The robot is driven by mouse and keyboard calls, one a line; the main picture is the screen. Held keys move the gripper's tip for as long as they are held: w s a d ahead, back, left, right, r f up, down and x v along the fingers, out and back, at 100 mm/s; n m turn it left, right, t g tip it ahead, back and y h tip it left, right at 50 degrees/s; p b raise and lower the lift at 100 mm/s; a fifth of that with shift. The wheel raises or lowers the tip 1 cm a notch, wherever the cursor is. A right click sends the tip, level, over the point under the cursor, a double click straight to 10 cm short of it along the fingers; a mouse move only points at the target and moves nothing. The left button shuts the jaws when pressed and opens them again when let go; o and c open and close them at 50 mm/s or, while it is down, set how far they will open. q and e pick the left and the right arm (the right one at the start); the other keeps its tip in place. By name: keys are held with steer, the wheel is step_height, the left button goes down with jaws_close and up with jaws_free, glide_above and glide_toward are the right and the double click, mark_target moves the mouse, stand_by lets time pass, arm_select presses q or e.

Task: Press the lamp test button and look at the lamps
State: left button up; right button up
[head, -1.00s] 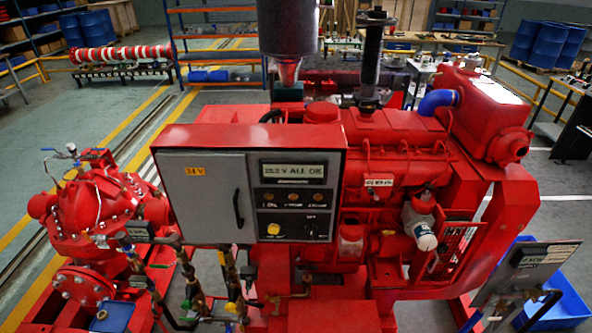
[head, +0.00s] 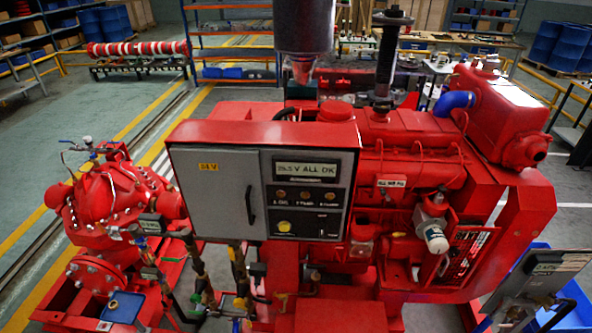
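The red control box (head: 262,133) stands facing me at the middle of the head view, with a grey door on its left and a panel on its right. The panel's display (head: 306,168) reads about "25.5 V ALL OK". Below it is a row of three small lamps, left (head: 280,194), middle (head: 305,195) and right (head: 330,196); they look dull amber, not brightly lit. A round yellow button (head: 283,227) sits at the panel's lower left; its label is too small to read. Nothing covers the panel. Neither of my grippers is in view.
The red engine (head: 410,150) is right of the box, with a white filter (head: 435,238) low on it. A red pump (head: 105,195) and pipework stand at the left. A grey labelled plate (head: 545,275) and a blue bin (head: 575,305) are at lower right.

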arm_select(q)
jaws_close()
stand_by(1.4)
